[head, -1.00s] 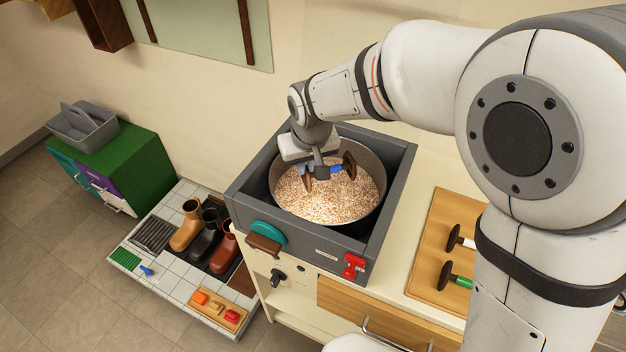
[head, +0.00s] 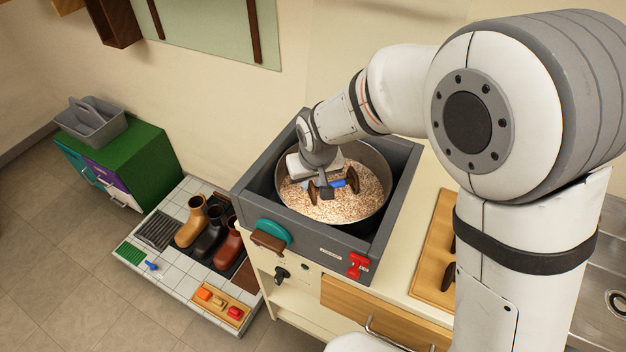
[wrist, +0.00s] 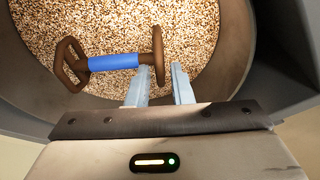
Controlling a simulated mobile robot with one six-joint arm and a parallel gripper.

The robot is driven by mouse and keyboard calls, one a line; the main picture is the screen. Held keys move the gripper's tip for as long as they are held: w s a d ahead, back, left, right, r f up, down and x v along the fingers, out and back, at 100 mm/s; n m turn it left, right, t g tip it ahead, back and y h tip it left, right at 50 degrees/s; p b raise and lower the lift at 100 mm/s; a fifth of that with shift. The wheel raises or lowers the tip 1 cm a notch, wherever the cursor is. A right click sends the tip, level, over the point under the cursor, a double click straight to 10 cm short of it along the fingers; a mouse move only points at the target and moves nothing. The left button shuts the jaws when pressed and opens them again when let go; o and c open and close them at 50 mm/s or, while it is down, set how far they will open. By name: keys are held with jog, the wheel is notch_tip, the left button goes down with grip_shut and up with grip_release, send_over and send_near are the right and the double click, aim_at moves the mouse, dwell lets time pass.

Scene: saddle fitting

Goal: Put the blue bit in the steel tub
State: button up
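The blue bit (wrist: 113,62), a blue bar with a brown ring at each end, is inside the steel tub (head: 374,162) over the pale grain-like filling. It also shows in the head view (head: 338,184). My gripper (wrist: 159,72) reaches into the tub. Its two pale fingers stand apart. In the wrist view the near edge of the bit's right ring shows between them, with a gap on each side. I cannot tell whether the bit rests fully on the filling.
The tub sits in a grey frame (head: 298,232) with a teal disc and a red fitting (head: 358,264). A wooden board (head: 435,255) is at right, partly behind my arm. Boots (head: 208,230) stand on a tiled platform at left, near a green cabinet (head: 150,150) with a grey caddy.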

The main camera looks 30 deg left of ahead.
jog(key=shift+o, duration=0.9)
jog(key=shift+r, duration=0.55)
jog(key=v, duration=1.1)
jog(key=shift+r+b, duration=0.15)
jog(key=shift+b, duration=0.2)
jog(key=shift+d, duration=0.1)
